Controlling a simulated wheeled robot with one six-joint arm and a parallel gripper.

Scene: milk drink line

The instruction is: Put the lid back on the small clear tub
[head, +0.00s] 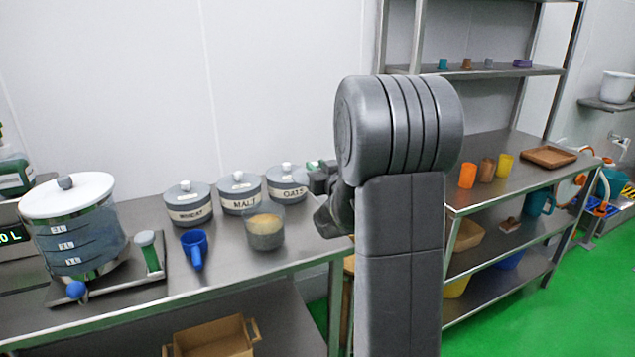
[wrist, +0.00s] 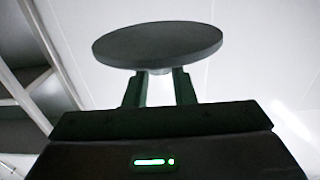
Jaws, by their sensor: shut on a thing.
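The small clear tub (head: 265,232) stands open on the left steel table, with tan, grainy contents inside. My gripper (wrist: 158,78) is shut on the knob under a round, dark grey lid (wrist: 158,45) in the wrist view. In the head view my gripper (head: 314,166) is up and right of the tub, beside the OATS canister, and partly hidden by my own arm. I cannot make out the lid in the head view.
Lidded canisters WHEAT (head: 188,205), MALT (head: 240,195) and OATS (head: 287,182) stand behind the tub. A blue scoop (head: 195,250) lies left of it. A large dispenser (head: 75,230) stands further left.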

